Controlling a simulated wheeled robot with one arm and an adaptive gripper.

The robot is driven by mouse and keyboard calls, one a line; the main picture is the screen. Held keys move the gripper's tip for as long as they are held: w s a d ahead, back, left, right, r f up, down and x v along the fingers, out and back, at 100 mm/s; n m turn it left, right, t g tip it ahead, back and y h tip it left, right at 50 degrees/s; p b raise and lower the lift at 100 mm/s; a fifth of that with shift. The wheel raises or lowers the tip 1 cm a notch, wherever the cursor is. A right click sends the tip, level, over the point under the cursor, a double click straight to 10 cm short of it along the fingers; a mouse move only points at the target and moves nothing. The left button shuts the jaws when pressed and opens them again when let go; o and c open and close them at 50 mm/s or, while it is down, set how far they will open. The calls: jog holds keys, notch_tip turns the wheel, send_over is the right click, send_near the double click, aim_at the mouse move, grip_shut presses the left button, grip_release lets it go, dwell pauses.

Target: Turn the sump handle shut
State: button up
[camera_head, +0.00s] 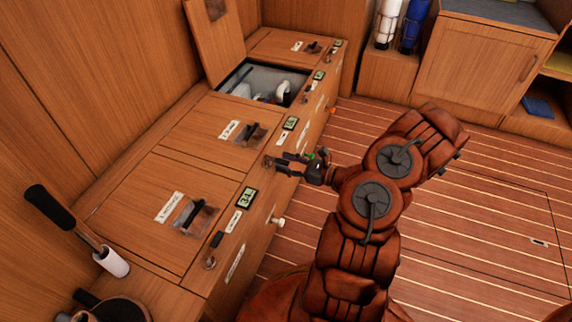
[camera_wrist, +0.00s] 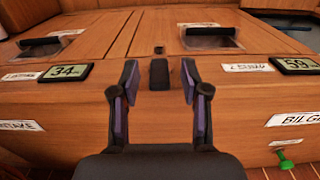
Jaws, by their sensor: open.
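In the wrist view, a dark upright block (camera_wrist: 159,76) stands at the front edge of the locker top, in line with the gap between my fingers. A label (camera_wrist: 248,67) to its right seems to read SUMP, so this block may be the sump handle; its turn position is unclear. My gripper (camera_head: 281,162) is open at the locker's front edge, a finger on either side of the block in the wrist view, with no clear contact. In the head view my gripper hides much of that spot.
Displays reading 34 (camera_wrist: 66,72) and 59 (camera_wrist: 297,65) flank the block. A green knob (camera_wrist: 285,160) sticks out of the front face by a BILGE label (camera_wrist: 303,120). A white knob (camera_head: 278,222) is farther left. One lid (camera_head: 216,40) stands open. The striped floor (camera_head: 490,210) is clear.

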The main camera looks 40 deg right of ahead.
jog(key=shift+w+a, duration=0.15)
jog(key=shift+c, duration=0.2)
grip_shut()
dwell(0.5)
